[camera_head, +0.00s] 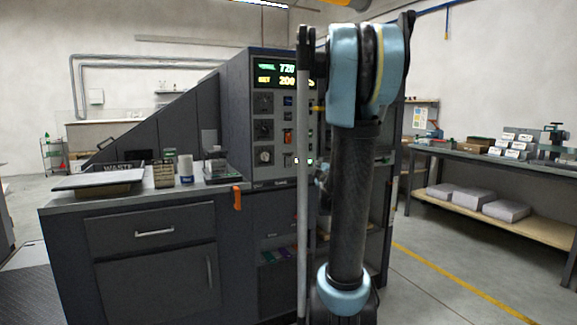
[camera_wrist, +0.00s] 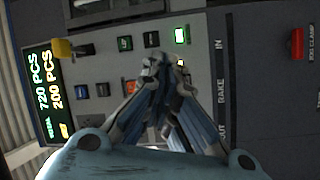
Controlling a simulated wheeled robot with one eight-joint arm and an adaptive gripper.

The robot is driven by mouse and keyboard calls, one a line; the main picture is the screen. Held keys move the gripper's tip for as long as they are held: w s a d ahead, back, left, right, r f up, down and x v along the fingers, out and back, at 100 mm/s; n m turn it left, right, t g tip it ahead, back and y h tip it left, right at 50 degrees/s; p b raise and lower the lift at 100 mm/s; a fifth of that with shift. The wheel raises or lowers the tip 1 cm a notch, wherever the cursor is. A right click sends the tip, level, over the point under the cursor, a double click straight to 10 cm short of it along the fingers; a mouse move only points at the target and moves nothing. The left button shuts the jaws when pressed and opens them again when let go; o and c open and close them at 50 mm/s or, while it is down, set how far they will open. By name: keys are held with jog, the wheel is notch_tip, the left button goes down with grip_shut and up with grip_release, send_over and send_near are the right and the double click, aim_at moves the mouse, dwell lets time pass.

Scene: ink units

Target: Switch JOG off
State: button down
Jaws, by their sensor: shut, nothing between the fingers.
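The machine's control panel (camera_head: 278,135) stands in the middle of the head view, partly behind my arm. In the wrist view it appears turned on its side, with several small switches. A green-lit switch (camera_wrist: 180,35) is above and right of my fingertips, and an orange switch (camera_wrist: 129,87) is left of them. I cannot read which one is JOG. My gripper (camera_wrist: 154,62) is shut and empty, its fingertips in front of the panel. It covers part of the switches; contact cannot be told.
A lit display (camera_wrist: 48,95) and a yellow lever (camera_wrist: 62,48) are at the left of the wrist view; a red handle (camera_wrist: 297,43) is at the right. In the head view, a counter (camera_head: 130,200) with small items is left, and a workbench (camera_head: 490,160) is right.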

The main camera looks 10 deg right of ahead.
aim_at(286, 159)
jog(key=w+a+f+n+y, duration=0.3)
jog(key=a+n+y, duration=0.3)
jog(key=n, duration=0.3)
jog(key=shift+w+a+y, duration=0.15)
jog(key=shift+w+y, duration=0.45)
jog(key=shift+y, duration=0.2)
jog(key=x, duration=1.4)
jog(key=shift+f, duration=0.15)
jog(key=shift+w+a, duration=0.15)
jog(key=shift+w, duration=0.2)
